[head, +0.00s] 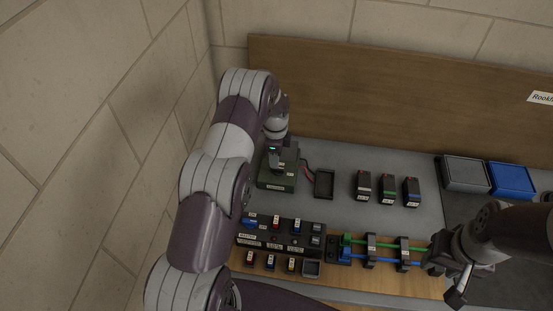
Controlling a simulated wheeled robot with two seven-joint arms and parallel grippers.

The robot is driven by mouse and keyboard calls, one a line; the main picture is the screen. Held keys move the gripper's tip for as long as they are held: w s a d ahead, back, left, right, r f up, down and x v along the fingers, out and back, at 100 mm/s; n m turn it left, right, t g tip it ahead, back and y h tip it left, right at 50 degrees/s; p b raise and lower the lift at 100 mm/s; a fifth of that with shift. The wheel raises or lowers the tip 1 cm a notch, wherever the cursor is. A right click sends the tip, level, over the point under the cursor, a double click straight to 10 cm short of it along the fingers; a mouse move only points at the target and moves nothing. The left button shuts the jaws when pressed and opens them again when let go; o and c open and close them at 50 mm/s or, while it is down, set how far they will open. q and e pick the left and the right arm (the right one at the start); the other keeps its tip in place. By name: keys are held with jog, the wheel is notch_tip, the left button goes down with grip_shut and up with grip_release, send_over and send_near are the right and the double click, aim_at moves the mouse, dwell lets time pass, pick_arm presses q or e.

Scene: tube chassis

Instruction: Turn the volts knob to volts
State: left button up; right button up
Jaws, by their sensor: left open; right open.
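A grey-green box (278,182) with a small label on its front stands on the bench at the back left. It looks like the unit that carries the volts knob, but my gripper covers part of its top, and I cannot make out the knob or its setting. My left gripper (274,160) points down at the top of this box and is open. I cannot tell whether its fingers are around the knob or just above it. My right gripper (452,280) is open at the lower right, beside the end of the coloured rods.
A dark tray (324,184) sits right of the box, with a red lead between them. Several small labelled blocks (388,190) stand further right. A black switch panel (280,240) lies in front. Grey (465,174) and blue (511,180) bins are at the right. A wall is close on the left.

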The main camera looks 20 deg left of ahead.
pick_arm(q)
jog(key=f, duration=0.2)
jog(key=w+f+p, duration=0.1)
jog(key=f, duration=0.1)
jog(key=w+f, duration=0.1)
jog(key=f, duration=0.1)
jog(key=shift+d+p, duration=0.2)
jog(key=shift+p, duration=0.15)
jog(key=shift+a+f, duration=0.1)
jog(key=shift+f, duration=0.2)
jog(key=shift+s+f, duration=0.15)
jog(key=shift+s, duration=0.3)
jog(key=shift+w, duration=0.1)
jog(key=shift+w+f, duration=0.1)
jog(key=shift+w, duration=0.05)
jog(key=c, duration=0.3)
jog(key=shift+w, duration=0.1)
grip_shut()
pick_arm(e)
jog(key=shift+w+r, duration=0.45)
jog(key=shift+r, duration=0.15)
jog(key=shift+w+r, duration=0.4)
jog(key=shift+r, duration=0.2)
